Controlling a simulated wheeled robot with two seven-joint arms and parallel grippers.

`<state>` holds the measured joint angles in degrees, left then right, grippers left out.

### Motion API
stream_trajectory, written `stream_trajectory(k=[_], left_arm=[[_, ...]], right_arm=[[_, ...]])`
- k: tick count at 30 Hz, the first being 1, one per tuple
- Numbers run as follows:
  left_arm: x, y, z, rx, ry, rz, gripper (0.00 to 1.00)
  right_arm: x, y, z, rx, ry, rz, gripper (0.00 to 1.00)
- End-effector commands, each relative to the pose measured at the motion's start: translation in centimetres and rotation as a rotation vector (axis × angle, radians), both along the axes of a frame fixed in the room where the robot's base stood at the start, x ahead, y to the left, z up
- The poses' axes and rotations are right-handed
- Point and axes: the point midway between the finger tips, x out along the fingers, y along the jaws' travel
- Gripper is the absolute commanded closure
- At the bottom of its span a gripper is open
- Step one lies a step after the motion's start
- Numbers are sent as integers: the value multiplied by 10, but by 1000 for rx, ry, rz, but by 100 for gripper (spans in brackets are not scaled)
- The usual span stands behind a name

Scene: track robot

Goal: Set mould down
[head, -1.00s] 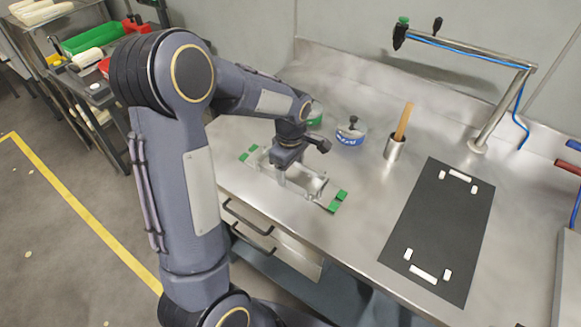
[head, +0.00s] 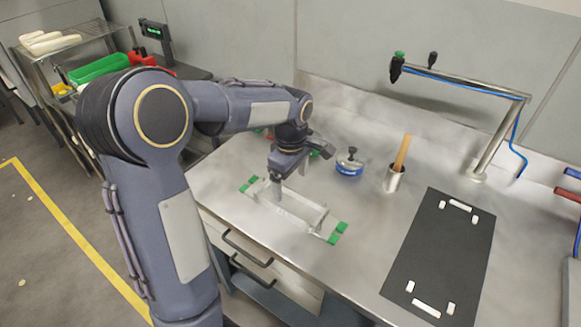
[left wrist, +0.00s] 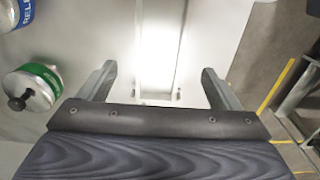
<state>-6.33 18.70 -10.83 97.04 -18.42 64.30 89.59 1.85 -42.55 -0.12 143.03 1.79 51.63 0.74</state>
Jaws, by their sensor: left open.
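The mould (head: 298,209) is a long, pale metal trough on the steel bench, lying level between green corner pieces (head: 335,232) at its ends. My left gripper (head: 277,190) is above the mould's far-left part, fingers pointing down. In the left wrist view the two fingers (left wrist: 160,78) stand wide apart, with the bright mould (left wrist: 158,45) seen between them and nothing gripped. The gripper body hides part of the mould in both views. My right gripper is not in view.
A blue-labelled tin (head: 349,163) and a green-labelled tin (left wrist: 35,86) stand behind the mould. A metal cup (head: 393,179) holds a wooden handle. A black mat (head: 440,255) with white blocks lies right. A bent metal pipe arm (head: 500,125) rises at the back.

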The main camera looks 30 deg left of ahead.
Motion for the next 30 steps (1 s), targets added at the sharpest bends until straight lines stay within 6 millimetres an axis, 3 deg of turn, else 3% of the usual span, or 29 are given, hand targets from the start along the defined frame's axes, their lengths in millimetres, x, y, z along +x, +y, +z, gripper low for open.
stream_trajectory(k=[3, 9, 13, 19, 24, 30], left_arm=[[0, 0, 23, 0, -3, 0, 15], [-1, 0, 42, -2, -1, -5, 15], [-20, -1, 53, -43, -39, -98, 15], [-98, -18, 73, -139, -243, -525, 15], [-165, -45, 70, -99, -463, -927, 15], [-206, -68, 53, 15, -610, -1221, 15]], right_arm=[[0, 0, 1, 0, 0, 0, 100], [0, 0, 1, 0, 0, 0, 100], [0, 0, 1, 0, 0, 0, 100], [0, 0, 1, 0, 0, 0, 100], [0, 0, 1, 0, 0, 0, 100], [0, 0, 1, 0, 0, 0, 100]])
